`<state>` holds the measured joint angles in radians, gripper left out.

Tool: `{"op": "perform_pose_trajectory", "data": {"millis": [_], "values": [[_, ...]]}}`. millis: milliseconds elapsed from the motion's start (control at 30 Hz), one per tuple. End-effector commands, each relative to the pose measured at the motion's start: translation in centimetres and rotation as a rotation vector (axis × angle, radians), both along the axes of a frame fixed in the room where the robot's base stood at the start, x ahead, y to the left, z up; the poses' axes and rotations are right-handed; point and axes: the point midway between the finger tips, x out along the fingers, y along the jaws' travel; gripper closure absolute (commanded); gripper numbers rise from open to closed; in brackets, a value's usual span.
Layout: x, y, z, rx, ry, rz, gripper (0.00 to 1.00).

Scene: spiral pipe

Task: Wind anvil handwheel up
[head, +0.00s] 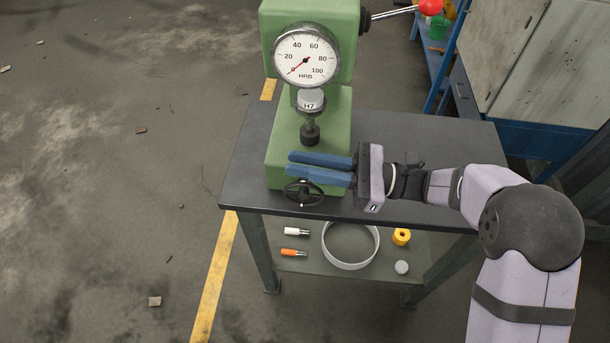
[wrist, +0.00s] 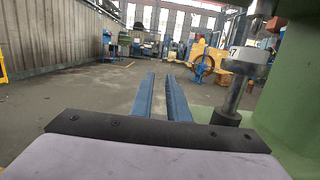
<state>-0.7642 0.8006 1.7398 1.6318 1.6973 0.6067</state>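The black handwheel (head: 304,193) is low at the front of the green hardness tester (head: 318,19), below my gripper's fingers. It is partly hidden by the fingers and is not clearly visible in the wrist view. My gripper (head: 290,163) reaches in from the right. Its two blue fingers are apart with nothing between them; they also show open in the wrist view (wrist: 159,80). The spindle with a black lower collar (head: 310,135) stands behind the fingers. Above it is a grey round piece marked H7 (head: 310,102), which shows at the right in the wrist view (wrist: 248,60).
The dial gauge (head: 306,57) faces forward, its needle pointing lower left. The dark table (head: 440,140) is bare at right. Its lower shelf holds a white ring (head: 348,265), a yellow piece (head: 401,236) and small cylinders. A red-knobbed lever (head: 395,13) sticks out top right.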

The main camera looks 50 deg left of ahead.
Motion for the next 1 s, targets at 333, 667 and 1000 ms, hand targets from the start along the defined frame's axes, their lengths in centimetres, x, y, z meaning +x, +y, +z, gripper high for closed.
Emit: {"op": "perform_pose_trajectory", "data": {"millis": [333,667,1000], "values": [[0.0,0.0,1.7,0.000,0.000,-0.001,0.85],[0.8,-0.5,1.4,-0.014,-0.005,-0.004,0.85],[4.8,-4.6,-6.3,-0.097,-0.074,-0.002,0.85]]}}
